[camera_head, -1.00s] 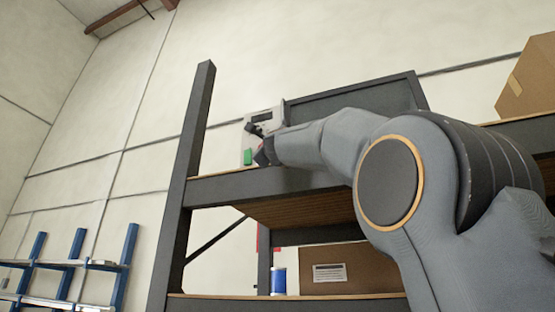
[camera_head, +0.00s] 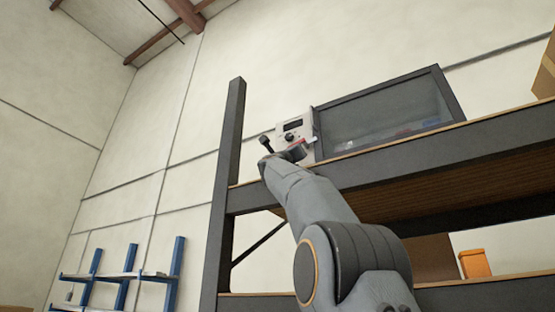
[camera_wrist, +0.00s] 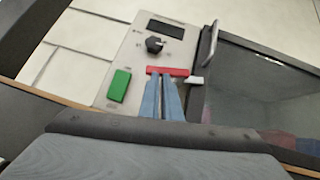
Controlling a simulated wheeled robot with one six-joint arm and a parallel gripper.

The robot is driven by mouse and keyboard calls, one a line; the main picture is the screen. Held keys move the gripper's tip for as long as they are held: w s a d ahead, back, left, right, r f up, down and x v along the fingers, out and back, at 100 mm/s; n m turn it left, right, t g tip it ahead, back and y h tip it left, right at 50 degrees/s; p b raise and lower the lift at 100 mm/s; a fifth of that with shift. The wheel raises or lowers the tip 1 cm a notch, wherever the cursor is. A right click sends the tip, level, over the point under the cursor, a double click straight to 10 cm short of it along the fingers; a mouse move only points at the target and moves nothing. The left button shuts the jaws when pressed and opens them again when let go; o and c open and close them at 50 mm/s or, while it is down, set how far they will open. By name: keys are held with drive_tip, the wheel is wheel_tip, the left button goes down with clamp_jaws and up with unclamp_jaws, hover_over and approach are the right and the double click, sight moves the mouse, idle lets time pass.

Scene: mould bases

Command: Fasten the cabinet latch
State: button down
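The cabinet (camera_head: 437,97) stands on the upper shelf, with a dark glazed door (camera_wrist: 245,88) that looks closed. Left of the door is a pale control panel (camera_wrist: 125,62) with a black knob (camera_wrist: 155,45), a display and a green button (camera_wrist: 119,86). A red bar (camera_wrist: 167,71), seemingly the latch, lies across the panel's lower right. A small white tab (camera_wrist: 194,80) sits at its right end by the door edge. My gripper (camera_wrist: 162,82) has its blue fingers close together just below the red bar. Contact is unclear. In the head view, my gripper (camera_head: 298,153) is by the panel.
The dark shelf edge (camera_head: 390,170) runs below the cabinet, and a rack post (camera_head: 229,160) stands left. A metal handle (camera_wrist: 209,45) projects from the door. A cardboard box (camera_head: 546,75) is at far right. An orange bin (camera_head: 475,263) sits on the lower shelf.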

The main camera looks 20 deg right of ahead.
drive_tip(key=d+f+b+v, duration=0.2)
drive_tip(key=b+v, duration=0.9)
drive_tip(key=v, duration=0.2)
drive_tip(key=shift+w, duration=0.15)
drive_tip(key=shift+d+r, duration=0.15)
drive_tip(key=shift+d, duration=0.05)
idle(0.4)
